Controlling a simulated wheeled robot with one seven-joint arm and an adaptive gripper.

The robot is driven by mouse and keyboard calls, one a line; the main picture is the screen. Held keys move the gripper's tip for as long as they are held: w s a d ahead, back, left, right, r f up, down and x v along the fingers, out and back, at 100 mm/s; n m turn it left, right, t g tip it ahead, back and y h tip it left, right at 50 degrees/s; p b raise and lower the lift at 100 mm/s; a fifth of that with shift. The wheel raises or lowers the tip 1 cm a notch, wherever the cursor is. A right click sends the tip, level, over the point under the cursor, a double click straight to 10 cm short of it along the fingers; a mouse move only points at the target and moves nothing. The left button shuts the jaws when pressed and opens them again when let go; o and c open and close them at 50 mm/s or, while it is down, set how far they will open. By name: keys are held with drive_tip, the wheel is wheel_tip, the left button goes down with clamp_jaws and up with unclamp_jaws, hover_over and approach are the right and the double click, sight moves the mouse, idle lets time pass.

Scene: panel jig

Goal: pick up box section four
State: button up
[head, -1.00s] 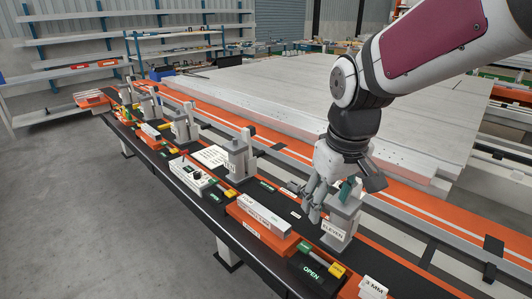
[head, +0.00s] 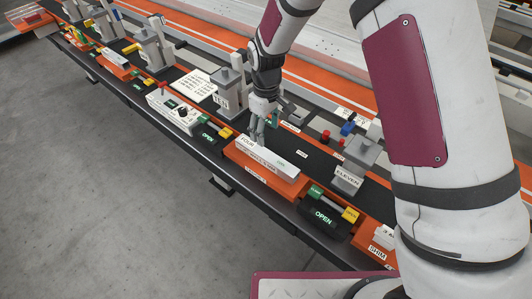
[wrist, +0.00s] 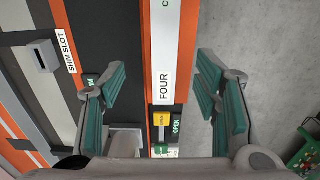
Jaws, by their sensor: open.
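Box section four is a pale grey bar (head: 270,158) with a FOUR label at its left end, lying in an orange cradle (head: 262,177) in the head view. My gripper (head: 257,137) points down at the labelled end of the bar. In the wrist view the bar (wrist: 164,35) runs up the picture between the two teal-padded fingers of my gripper (wrist: 160,72). The fingers are open and wide apart, with a gap on each side of the bar. The head view does not clearly show the height of the fingertips over it.
The grey ELEVEN post (head: 350,172) stands right of the bar, and the TEN post (head: 229,95) stands behind and left. A white control box (head: 172,112) and a black OPEN panel (head: 325,216) flank the cradle. Grey floor lies in front of the bench.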

hover_over(266, 154)
drive_tip(key=f, duration=0.6)
drive_tip(key=shift+w+p, duration=0.3)
drive_tip(key=shift+w, duration=0.05)
drive_tip(key=f, duration=0.2)
drive_tip(key=s+f+p, duration=0.1)
drive_tip(key=f, duration=0.1)
drive_tip(key=shift+f, duration=0.2)
drive_tip(key=shift+w+f, duration=0.1)
drive_tip(key=shift+f, duration=0.35)
clamp_jaws()
drive_tip(key=shift+r, duration=0.2)
